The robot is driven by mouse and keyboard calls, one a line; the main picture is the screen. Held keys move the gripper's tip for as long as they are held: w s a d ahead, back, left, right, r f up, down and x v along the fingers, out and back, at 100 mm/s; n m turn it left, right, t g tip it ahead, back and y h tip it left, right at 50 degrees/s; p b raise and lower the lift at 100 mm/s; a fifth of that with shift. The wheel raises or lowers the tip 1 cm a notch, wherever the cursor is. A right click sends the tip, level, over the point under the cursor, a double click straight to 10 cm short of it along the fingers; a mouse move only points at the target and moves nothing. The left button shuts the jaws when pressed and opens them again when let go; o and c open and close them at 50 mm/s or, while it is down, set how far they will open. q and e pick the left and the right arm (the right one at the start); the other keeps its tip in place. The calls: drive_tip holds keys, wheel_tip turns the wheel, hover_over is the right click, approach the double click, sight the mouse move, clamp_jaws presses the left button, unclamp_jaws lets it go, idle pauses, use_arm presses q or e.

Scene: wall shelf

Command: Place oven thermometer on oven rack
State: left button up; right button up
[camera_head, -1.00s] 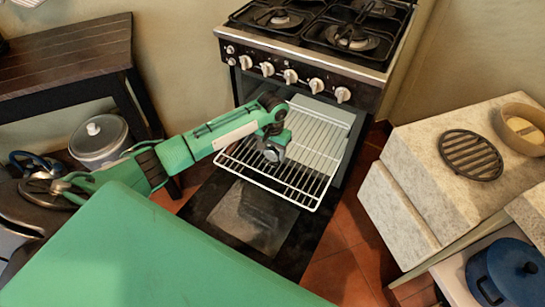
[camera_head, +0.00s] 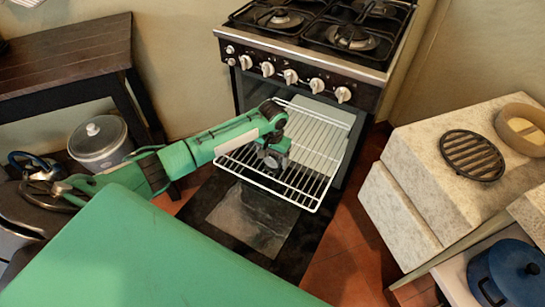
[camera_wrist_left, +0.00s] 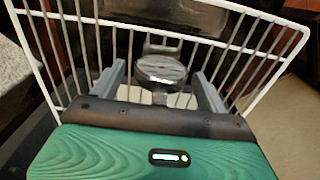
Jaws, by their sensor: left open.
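The oven thermometer (camera_wrist_left: 161,68), a round grey metal piece with a bracket-like part behind it, shows in the left wrist view between my left gripper's two fingers. The fingers are spread, with a visible gap on each side of it. It is at the oven rack, over the wires; I cannot tell how firmly it rests on them. The white wire oven rack (camera_head: 306,199) is pulled out of the open oven. My left gripper (camera_head: 272,161) points down over the rack's left part and hides most of the thermometer in the head view. My right gripper is not in view.
The stove (camera_head: 290,77) stands behind the rack, its oven door (camera_head: 250,215) lowered beneath. A dark table (camera_head: 65,60) and a lidded pot (camera_head: 99,142) are at left.

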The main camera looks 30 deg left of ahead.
use_arm(q)
drive_tip(key=shift+r, duration=0.4)
wheel_tip(320, 180, up, 11)
drive_tip(key=shift+d+r+p, duration=0.1)
drive_tip(key=shift+p, duration=1.05)
drive_tip(key=s+d+f+m+t+h, duration=0.1)
drive_tip(key=s+d+f, duration=0.45)
drive_tip(key=s, duration=0.25)
drive_tip(key=s+d+f+m+t+h, duration=0.1)
drive_tip(key=s+d+f+m, duration=0.1)
drive_tip(key=s+d+f, duration=0.4)
drive_tip(key=s+a+n+t+y, duration=0.1)
drive_tip(key=s+a, duration=0.1)
drive_tip(key=s, duration=1.5)
drive_tip(key=shift+s+a+r, duration=0.15)
drive_tip(key=shift+r, duration=0.3)
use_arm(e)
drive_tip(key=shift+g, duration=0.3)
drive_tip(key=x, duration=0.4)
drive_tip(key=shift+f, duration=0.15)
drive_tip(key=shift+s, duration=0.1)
